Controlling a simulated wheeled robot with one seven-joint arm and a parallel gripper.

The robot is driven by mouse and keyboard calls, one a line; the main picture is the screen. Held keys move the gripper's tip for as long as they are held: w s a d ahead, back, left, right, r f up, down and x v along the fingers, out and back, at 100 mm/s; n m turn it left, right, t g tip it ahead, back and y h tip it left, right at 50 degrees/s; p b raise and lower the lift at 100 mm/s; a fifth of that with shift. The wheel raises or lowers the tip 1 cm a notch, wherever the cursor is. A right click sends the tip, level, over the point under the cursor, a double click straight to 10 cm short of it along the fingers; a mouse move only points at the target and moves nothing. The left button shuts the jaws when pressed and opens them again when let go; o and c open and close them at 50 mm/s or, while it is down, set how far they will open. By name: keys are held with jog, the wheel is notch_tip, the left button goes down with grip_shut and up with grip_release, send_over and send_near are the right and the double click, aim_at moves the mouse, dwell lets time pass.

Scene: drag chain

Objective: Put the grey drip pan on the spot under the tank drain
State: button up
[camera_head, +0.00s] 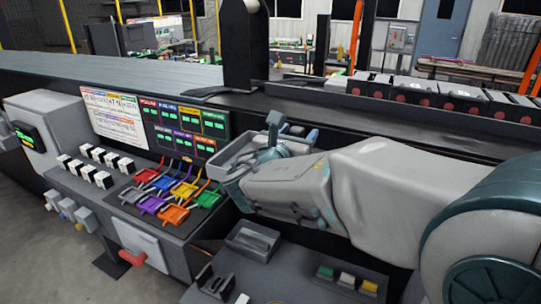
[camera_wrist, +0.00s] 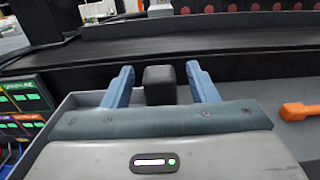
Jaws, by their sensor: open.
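A shallow grey pan (camera_head: 232,152) lies on the machine top in the head view, partly hidden behind my gripper (camera_head: 272,140). Its rim also shows in the wrist view (camera_wrist: 72,102). My gripper is open over the pan, its two blue fingers (camera_wrist: 160,80) apart. A dark block (camera_wrist: 160,86) stands between the fingers; I cannot tell whether it is fixed to the pan or whether they touch it. A smaller grey tray (camera_head: 253,240) sits on the lower front bench. I cannot make out the tank drain or the spot under it.
Coloured clamps (camera_head: 180,190) fill the panel left of my arm, below a label board (camera_head: 185,125). A dark upright post (camera_head: 244,45) stands behind the gripper. An orange handle (camera_wrist: 300,110) lies right of the fingers. A dark conveyor (camera_head: 90,70) runs along the back.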

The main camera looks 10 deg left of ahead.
grip_shut()
jog(key=shift+r, duration=0.1)
